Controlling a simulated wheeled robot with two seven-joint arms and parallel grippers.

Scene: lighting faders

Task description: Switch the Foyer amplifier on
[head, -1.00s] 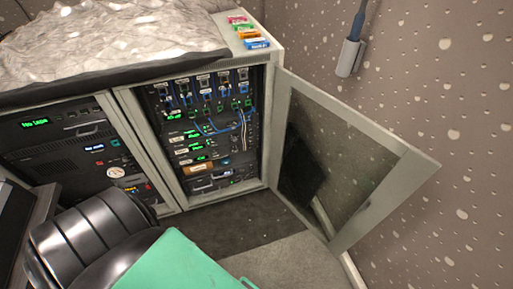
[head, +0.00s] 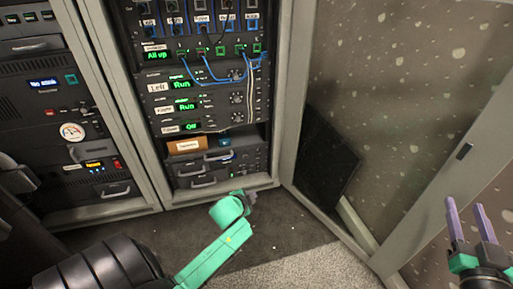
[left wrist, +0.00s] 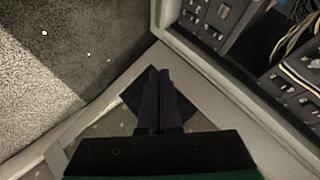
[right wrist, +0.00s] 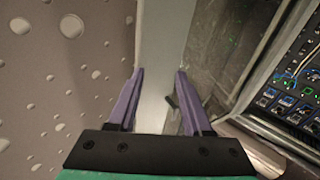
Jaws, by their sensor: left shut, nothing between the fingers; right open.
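The open rack holds three stacked amplifier units. The top one, labelled Left (head: 210,88), and the middle one (head: 210,108) read "Run" in green. The bottom one (head: 215,128) reads "Off"; its small label looks like Foyer. Each of the upper two has dark knobs at its right; the bottom unit's controls are too small to make out. My left gripper (head: 252,197) is shut and empty, low in front of the rack's base; its closed fingers show in the left wrist view (left wrist: 160,82). My right gripper (head: 468,216) is open and empty, by the rack door; the door's edge lies beyond its fingers (right wrist: 155,85).
The rack's glass door (head: 425,215) stands open to the right, with a small dark catch (head: 465,151) on its frame. Blue patch cables (head: 215,79) and white cables hang over the upper amplifiers. A second rack (head: 45,130) stands left. Dark carpet (head: 280,235) is clear in front.

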